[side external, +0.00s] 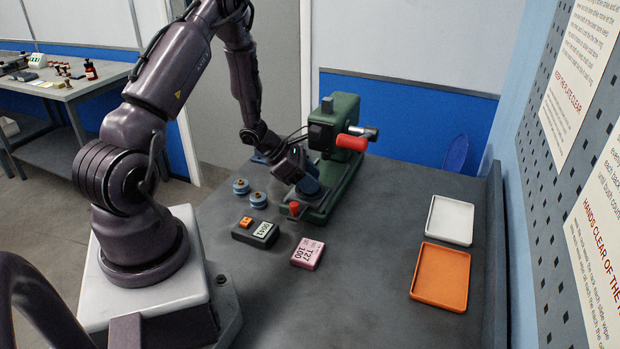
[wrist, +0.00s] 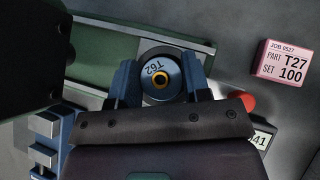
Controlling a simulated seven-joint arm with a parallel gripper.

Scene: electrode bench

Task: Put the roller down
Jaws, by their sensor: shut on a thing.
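My gripper (wrist: 160,78) is shut on a round blue-grey roller (wrist: 153,66) marked T62, with a brass-coloured centre. One blue finger is on each side of it in the wrist view. The roller is over the grey bed of the green machine (side external: 342,133). I cannot tell whether it rests on the bed or hangs just above it. In the side view my gripper (side external: 306,185) is low at the machine's base and mostly hides the roller. Two other blue rollers stand on the bench left of the machine, one farther back (side external: 241,186) and one nearer (side external: 258,199).
A pink block (side external: 307,254) reading T27 100 and a dark block (side external: 255,232) with an orange piece lie in front. A red knob (side external: 294,208) is beside my gripper. White (side external: 450,219) and orange (side external: 440,275) trays lie right. The bench between is clear.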

